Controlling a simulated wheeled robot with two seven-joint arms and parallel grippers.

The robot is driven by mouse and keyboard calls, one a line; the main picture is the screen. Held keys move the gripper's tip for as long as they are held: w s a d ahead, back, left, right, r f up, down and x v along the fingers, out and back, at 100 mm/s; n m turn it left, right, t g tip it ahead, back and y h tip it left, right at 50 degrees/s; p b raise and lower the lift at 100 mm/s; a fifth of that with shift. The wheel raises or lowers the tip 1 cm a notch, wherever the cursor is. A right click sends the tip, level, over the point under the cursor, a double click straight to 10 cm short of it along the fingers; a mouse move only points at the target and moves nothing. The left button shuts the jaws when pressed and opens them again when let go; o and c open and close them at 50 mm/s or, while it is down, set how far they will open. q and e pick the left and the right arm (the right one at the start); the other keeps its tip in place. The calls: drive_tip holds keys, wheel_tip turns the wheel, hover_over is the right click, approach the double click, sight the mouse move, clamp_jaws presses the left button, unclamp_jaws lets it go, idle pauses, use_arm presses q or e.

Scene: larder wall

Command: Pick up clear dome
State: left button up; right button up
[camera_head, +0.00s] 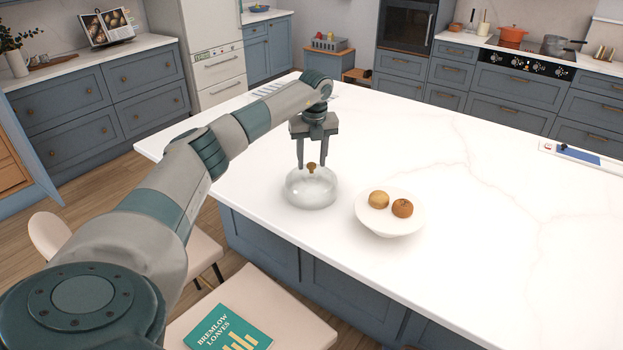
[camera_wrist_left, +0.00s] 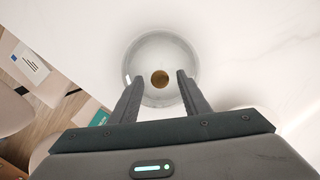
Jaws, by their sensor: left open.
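The clear dome (camera_head: 312,188) stands on the white island top, near its front left edge. It is see-through and has a small brown knob (camera_head: 311,168) on top. In the left wrist view the dome (camera_wrist_left: 146,98) shows from above as a round rim, with the knob (camera_wrist_left: 160,78) near its middle. My left gripper (camera_head: 311,166) points straight down over the dome. Its two fingers are apart, one on each side of the knob, with gaps to it in the left wrist view (camera_wrist_left: 157,80). My right gripper is not in view.
A white bowl (camera_head: 390,224) with two round brown foods stands just right of the dome. A chair with a green book (camera_head: 228,331) stands below the front edge.

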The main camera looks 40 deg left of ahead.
use_arm(q)
drive_tip(key=shift+a+f, duration=0.1)
drive_tip(key=shift+f, duration=0.25)
drive_tip(key=shift+c, duration=0.3)
clamp_jaws()
drive_tip(key=shift+r, duration=0.15)
